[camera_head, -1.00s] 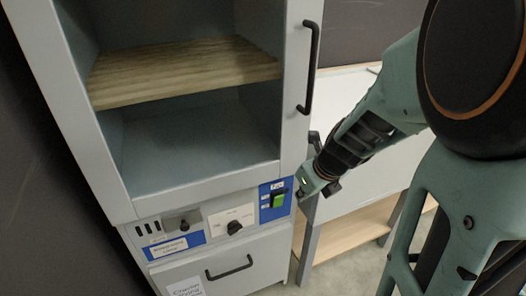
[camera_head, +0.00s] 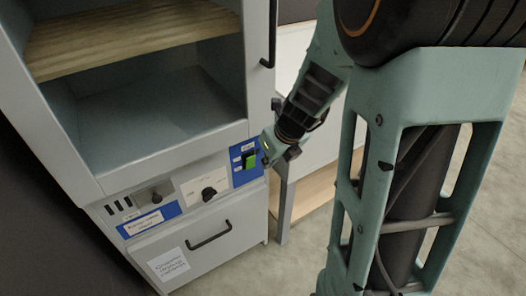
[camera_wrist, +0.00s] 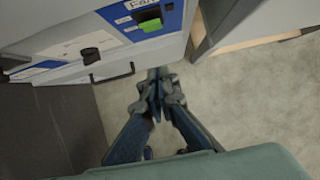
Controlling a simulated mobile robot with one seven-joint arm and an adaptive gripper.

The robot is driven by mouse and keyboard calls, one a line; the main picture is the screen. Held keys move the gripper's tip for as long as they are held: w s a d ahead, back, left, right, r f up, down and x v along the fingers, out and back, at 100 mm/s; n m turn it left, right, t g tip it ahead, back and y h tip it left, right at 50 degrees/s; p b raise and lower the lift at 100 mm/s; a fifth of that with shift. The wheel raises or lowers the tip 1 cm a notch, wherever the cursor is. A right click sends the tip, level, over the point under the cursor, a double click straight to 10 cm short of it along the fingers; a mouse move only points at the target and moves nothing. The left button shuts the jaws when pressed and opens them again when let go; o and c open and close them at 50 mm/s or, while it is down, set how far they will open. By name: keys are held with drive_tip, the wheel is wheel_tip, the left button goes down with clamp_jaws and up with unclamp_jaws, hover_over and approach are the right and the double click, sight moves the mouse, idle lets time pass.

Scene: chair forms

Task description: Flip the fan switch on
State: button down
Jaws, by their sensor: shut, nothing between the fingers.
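The fan switch (camera_head: 250,161) is a green rocker on a blue labelled plate at the right end of the cabinet's control panel. In the wrist view the green switch (camera_wrist: 150,25) shows above the gripper, with a dark recess at its upper part. My gripper (camera_head: 270,150) is at the right edge of the panel, just beside the switch, and partly covers the plate's right side in the head view. In the wrist view my gripper (camera_wrist: 157,80) has its fingers together and empty, below the switch. Whether it touches the panel I cannot tell.
The panel also has a black knob (camera_head: 209,193) on a white plate and another control (camera_head: 155,198) farther left. A drawer with a black handle (camera_head: 209,234) is below. An open compartment with a wooden shelf (camera_head: 130,35) is above. A table (camera_head: 310,190) stands to the right.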

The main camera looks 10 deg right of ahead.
sight(251, 162)
drive_tip(key=w+a+f+b, duration=0.2)
drive_tip(key=w+f, duration=0.3)
drive_tip(key=w, duration=0.1)
drive_tip(key=shift+w+f+b, duration=0.15)
drive_tip(key=shift+w+b, duration=0.05)
drive_tip(key=shift+b, duration=0.2)
drive_tip(key=shift+a, duration=0.1)
